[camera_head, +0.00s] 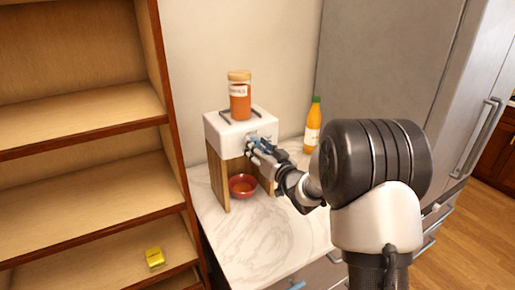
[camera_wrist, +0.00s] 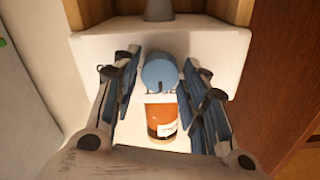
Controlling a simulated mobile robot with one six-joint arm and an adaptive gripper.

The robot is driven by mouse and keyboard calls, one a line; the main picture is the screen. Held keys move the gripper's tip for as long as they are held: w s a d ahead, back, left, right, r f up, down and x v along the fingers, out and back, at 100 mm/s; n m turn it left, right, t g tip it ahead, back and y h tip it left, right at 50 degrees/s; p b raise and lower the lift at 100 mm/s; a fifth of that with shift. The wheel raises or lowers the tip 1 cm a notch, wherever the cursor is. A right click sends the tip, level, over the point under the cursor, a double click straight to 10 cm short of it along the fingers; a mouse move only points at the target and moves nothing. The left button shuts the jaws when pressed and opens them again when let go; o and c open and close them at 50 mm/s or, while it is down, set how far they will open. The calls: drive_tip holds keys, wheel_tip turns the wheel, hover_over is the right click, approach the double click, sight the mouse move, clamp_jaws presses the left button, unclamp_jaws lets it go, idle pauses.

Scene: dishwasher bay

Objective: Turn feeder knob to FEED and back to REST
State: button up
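The feeder is a white box (camera_head: 220,132) on wooden side panels, standing on the marble counter. Its round blue knob (camera_wrist: 159,75) is on the front face; a small mark shows near its lower edge in the wrist view. My gripper (camera_head: 252,144) is at the front of the feeder. In the wrist view, the fingers of my gripper (camera_wrist: 161,64) stand one on each side of the knob, with narrow gaps, so it looks open around the knob. The gripper mostly hides the knob in the head view. I cannot read any FEED or REST markings.
An orange jar (camera_head: 240,103) stands on the feeder, and a red bowl (camera_head: 242,192) sits beneath it. An orange bottle (camera_head: 312,130) stands right, by the fridge (camera_head: 385,60). A wooden shelf (camera_head: 85,120) with a yellow item (camera_head: 155,257) is left. The front counter is clear.

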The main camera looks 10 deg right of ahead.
drive_tip(key=c, duration=0.7)
drive_tip(key=shift+o, duration=0.2)
drive_tip(key=shift+m, duration=0.3)
drive_tip(key=m+p, duration=0.6)
drive_tip(key=m, duration=1.1)
drive_tip(key=shift+m, duration=0.3)
drive_tip(key=o, duration=1)
